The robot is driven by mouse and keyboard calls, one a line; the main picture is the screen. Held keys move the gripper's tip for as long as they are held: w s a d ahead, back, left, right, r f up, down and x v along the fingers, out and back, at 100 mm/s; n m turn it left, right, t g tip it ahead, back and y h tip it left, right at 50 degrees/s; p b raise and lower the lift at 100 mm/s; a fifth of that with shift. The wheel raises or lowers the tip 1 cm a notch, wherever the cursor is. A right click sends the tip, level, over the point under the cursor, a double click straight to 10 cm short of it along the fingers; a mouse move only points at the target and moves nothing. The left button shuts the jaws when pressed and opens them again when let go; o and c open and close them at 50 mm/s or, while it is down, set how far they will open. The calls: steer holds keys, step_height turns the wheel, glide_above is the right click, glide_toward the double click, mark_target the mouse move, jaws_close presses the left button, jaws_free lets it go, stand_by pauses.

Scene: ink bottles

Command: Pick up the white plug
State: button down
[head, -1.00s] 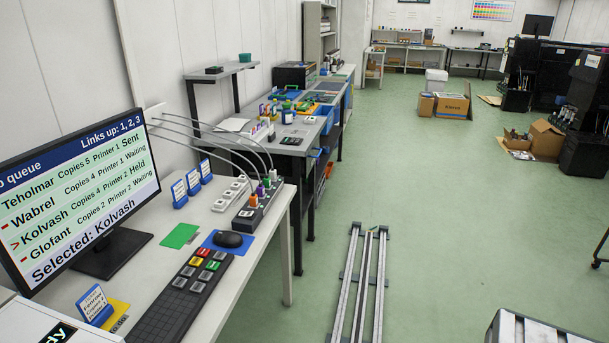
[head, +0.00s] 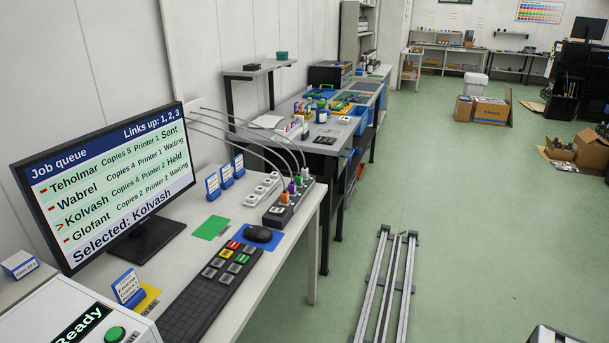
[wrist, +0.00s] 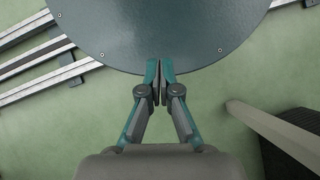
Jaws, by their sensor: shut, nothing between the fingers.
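A dark connector box (head: 302,199) stands near the far right end of the desk. It carries small plugs: an orange plug (head: 284,198), a purple plug (head: 291,188) and a green plug (head: 298,181). Grey cables arch from the wall to this box. I cannot clearly make out a white plug there; a small pale shape at the box's far end is too small to tell. A white socket strip (head: 262,187) lies left of the box. My gripper (wrist: 159,78) shows only in the wrist view, shut and empty, away from the desk and over the floor area.
On the desk (head: 262,290) are a monitor (head: 105,185), a keyboard (head: 205,287), a mouse (head: 258,234) on a blue mat, a green card (head: 211,227) and blue label stands (head: 226,176). Floor rails (head: 389,285) run right of the desk, with open green floor around them.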

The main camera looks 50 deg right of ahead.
steer(key=c, duration=1.9)
jaws_free()
steer(key=o, duration=1.1)
steer(key=shift+c, duration=0.2)
